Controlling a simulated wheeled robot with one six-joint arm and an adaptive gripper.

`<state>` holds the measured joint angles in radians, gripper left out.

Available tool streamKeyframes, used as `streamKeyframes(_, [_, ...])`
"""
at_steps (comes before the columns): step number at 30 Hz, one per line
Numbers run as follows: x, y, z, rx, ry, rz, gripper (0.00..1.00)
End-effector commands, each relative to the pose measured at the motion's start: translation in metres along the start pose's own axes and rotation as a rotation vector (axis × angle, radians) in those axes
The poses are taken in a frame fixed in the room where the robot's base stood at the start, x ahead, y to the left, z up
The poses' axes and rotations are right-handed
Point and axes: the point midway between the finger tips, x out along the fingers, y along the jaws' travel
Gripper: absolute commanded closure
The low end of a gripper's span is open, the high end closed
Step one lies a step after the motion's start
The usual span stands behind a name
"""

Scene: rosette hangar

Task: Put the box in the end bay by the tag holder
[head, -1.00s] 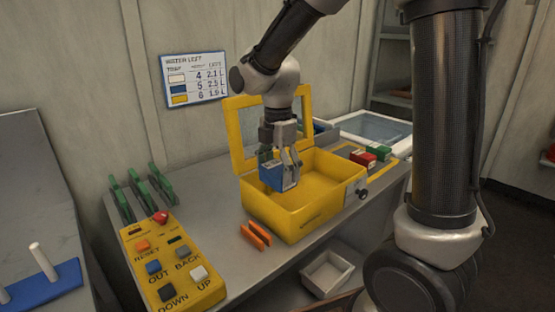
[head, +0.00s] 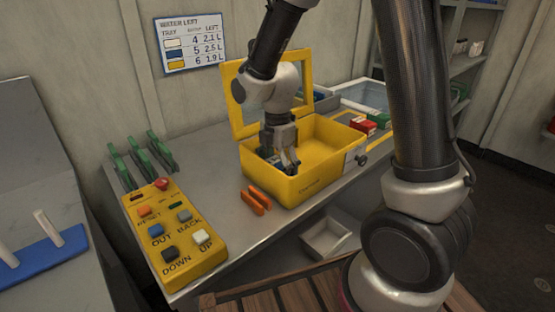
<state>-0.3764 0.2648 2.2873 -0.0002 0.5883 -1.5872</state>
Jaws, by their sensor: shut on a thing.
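A yellow case (head: 310,188) with its lid (head: 238,104) raised stands open on the grey bench. No dividers show clearly inside.
Orange pieces (head: 256,200) lie in front of the case. A yellow button panel (head: 176,235) and green clips (head: 147,160) are to the left. Red (head: 364,126) and green (head: 381,120) boxes lie behind the case's right end. A white bin (head: 326,238) is below.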

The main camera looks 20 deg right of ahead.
Motion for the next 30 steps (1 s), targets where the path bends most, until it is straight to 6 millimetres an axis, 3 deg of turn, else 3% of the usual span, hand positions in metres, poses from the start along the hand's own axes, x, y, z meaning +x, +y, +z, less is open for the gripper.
streamKeyframes(11, [0.004,0.0,0.0,0.0,0.0,0.0,0.48])
streamKeyframes(12, [0.004,0.0,0.0,0.0,0.0,0.0,0.16])
streamKeyframes(15, [0.003,0.0,0.0,0.0,0.0,0.0,0.0])
streamKeyframes(26, [0.003,0.0,0.0,0.0,0.0,0.0,0.0])
streamKeyframes(30, [-0.009,0.001,0.0,0.0,0.0,0.002,0.0])
